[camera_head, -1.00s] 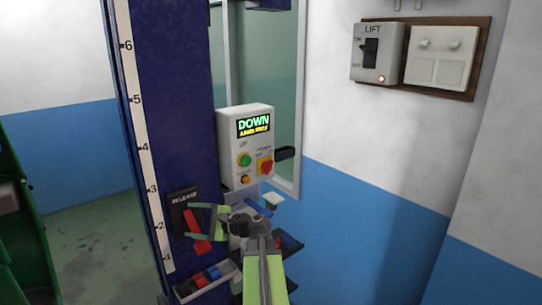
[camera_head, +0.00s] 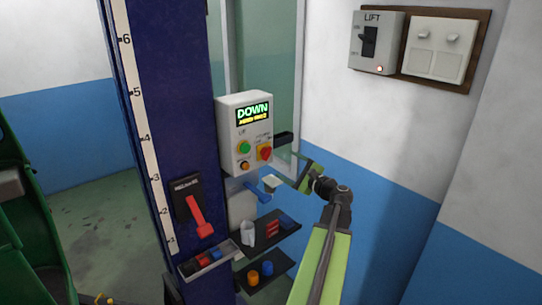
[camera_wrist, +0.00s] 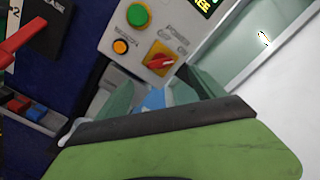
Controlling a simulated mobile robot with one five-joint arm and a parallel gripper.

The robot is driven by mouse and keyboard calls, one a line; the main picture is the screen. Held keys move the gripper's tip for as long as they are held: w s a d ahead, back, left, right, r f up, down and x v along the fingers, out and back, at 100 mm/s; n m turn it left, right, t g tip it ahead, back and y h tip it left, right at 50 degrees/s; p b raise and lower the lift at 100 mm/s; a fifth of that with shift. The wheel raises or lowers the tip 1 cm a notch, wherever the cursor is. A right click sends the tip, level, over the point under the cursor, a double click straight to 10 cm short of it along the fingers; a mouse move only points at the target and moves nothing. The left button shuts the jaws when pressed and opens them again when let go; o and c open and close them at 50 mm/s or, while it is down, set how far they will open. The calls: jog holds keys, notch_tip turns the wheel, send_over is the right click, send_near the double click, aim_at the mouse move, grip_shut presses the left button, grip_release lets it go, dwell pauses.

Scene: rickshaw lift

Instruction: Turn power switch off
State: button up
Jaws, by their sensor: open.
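The power switch (camera_head: 265,153) is a red rotary knob on a yellow plate, low on the right of the white control box (camera_head: 230,159). It also shows in the wrist view (camera_wrist: 161,61), with a partly readable label above it. Its knob lies slantwise in the wrist view. My gripper (camera_head: 298,173) is open and empty, to the right of and below the knob in the head view. In the wrist view its two green fingers (camera_wrist: 166,92) stand apart just below the knob, not touching it.
The box carries a green button (camera_head: 244,147), an orange button (camera_head: 244,166) and a lit DOWN display (camera_head: 253,113). A red lever (camera_head: 199,216) is at lower left. Small trays (camera_head: 268,232) hang below. A LIFT wall switch (camera_head: 375,43) is at upper right.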

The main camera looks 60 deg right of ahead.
aim_at(269, 154)
jog(key=x, duration=1)
jog(key=shift+w+d, duration=0.1)
jog(key=shift+w, duration=0.2)
